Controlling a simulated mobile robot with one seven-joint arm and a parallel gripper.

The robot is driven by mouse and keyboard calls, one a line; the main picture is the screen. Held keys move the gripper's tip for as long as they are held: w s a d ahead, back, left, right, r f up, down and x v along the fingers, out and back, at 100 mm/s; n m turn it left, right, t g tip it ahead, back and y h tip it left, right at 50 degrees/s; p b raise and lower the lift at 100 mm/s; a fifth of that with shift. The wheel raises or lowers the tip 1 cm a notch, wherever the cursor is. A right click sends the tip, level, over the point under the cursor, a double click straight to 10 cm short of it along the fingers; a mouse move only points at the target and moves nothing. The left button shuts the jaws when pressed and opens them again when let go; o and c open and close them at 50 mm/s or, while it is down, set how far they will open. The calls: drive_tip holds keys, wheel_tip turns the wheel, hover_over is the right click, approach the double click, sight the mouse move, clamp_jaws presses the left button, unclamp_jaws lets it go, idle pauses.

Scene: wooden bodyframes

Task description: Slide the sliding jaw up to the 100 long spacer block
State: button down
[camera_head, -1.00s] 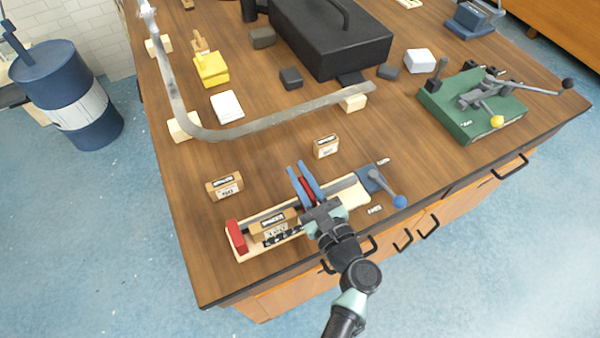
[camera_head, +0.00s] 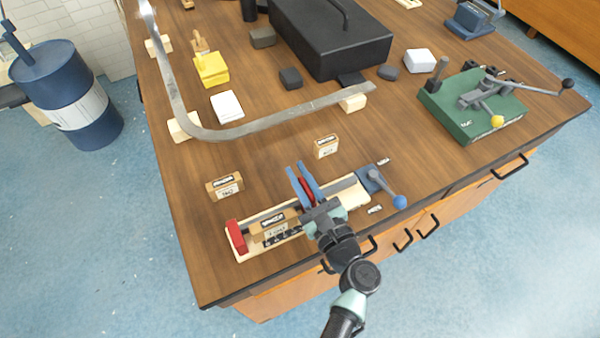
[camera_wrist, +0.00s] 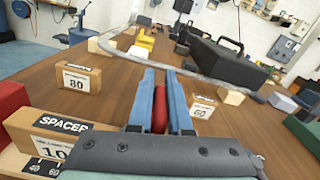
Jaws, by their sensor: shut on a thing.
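The 100 long spacer block (camera_head: 272,223), wooden with a black SPACER label, lies along the vise base (camera_head: 350,196) near the red fixed jaw (camera_head: 237,237) at its left end. It also shows at the lower left of the wrist view (camera_wrist: 50,126). The red sliding jaw (camera_head: 306,188) is to the right of the block. My gripper (camera_head: 294,167) is shut on this jaw, with one blue finger on each side, as the wrist view shows (camera_wrist: 159,108). The left finger is close to the block's right end; whether any gap remains there is hidden.
Spacer blocks marked 80 (camera_head: 225,187) and 60 (camera_head: 326,146) stand behind the vise. A blue crank handle (camera_head: 385,184) is at the vise's right end. A bent metal bar (camera_head: 250,128) on wooden supports lies farther back. A green fixture (camera_head: 472,105) stands right.

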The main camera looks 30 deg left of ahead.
drive_tip(key=s+a+p, duration=0.1)
drive_tip(key=s+a, duration=0.1)
drive_tip(key=s, duration=0.1)
drive_tip(key=shift+a, duration=0.1)
drive_tip(key=shift+w, duration=0.1)
drive_tip(key=c, duration=0.9)
unclamp_jaws()
drive_tip(key=b+v, duration=0.2)
drive_tip(key=v, duration=1.1)
